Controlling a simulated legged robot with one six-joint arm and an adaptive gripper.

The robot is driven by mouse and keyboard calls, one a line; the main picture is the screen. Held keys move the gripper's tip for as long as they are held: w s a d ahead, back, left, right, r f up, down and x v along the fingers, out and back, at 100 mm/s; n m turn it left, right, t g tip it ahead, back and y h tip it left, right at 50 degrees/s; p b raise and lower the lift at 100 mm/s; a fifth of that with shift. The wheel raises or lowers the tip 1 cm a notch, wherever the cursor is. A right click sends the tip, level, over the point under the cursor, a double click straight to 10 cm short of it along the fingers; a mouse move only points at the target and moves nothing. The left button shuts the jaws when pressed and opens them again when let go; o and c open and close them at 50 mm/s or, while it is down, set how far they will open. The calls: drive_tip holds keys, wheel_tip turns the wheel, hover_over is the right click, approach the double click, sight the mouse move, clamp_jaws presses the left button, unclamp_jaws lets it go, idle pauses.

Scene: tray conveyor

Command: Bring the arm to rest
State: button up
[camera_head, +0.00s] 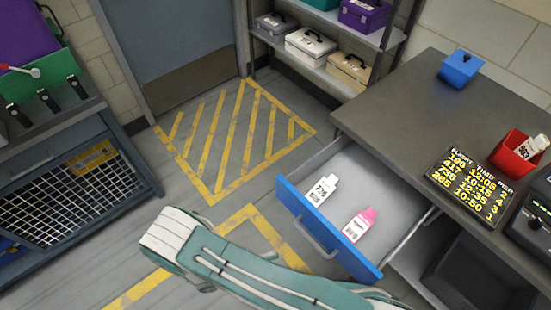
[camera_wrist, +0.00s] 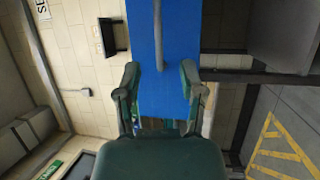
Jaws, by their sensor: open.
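My gripper (camera_wrist: 158,76) shows in the wrist view with its two dark green fingers spread apart and nothing held. Past the fingers is a bright blue panel with a grey bar handle, which looks like the drawer front (camera_wrist: 178,35); the gap to it is hard to judge. In the head view my teal arm (camera_head: 230,262) reaches across the bottom, in front of the pulled-out drawer (camera_head: 335,168). The gripper itself is out of that view. The drawer holds a white labelled bottle (camera_head: 322,189) and a pink bottle (camera_head: 359,224), both lying down.
The grey desk (camera_head: 400,110) carries a blue lidded box (camera_head: 461,69), a red bin (camera_head: 514,153) with a bottle, and a flight board (camera_head: 470,186). A shelf (camera_head: 318,72) of cases stands behind. A mesh-front cabinet (camera_head: 70,190) is at left. The hatched floor (camera_head: 235,140) is clear.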

drive_tip(key=w+d+r+m+g+y, duration=0.25)
drive_tip(key=w+r+g+y, duration=0.2)
drive_tip(key=r, duration=0.65)
drive_tip(key=w+d+r+m+g+y, duration=0.1)
drive_tip(key=w+d+r+g+y, duration=0.4)
drive_tip(key=r, duration=0.7)
drive_tip(key=s+d+r+t+y, duration=0.3)
drive_tip(key=d+r+t+y, duration=0.1)
drive_tip(key=r, duration=0.5)
drive_tip(key=s+d+r+t+y, duration=0.3)
drive_tip(key=s+d+r+y, duration=0.1)
drive_tip(key=d+r, duration=0.3)
wheel_tip(320, 180, up, 2)
drive_tip(key=shift+s+d+r+t+y, duration=0.1)
drive_tip(key=shift+s+d+t+y, duration=0.2)
drive_tip(key=shift+y, duration=0.25)
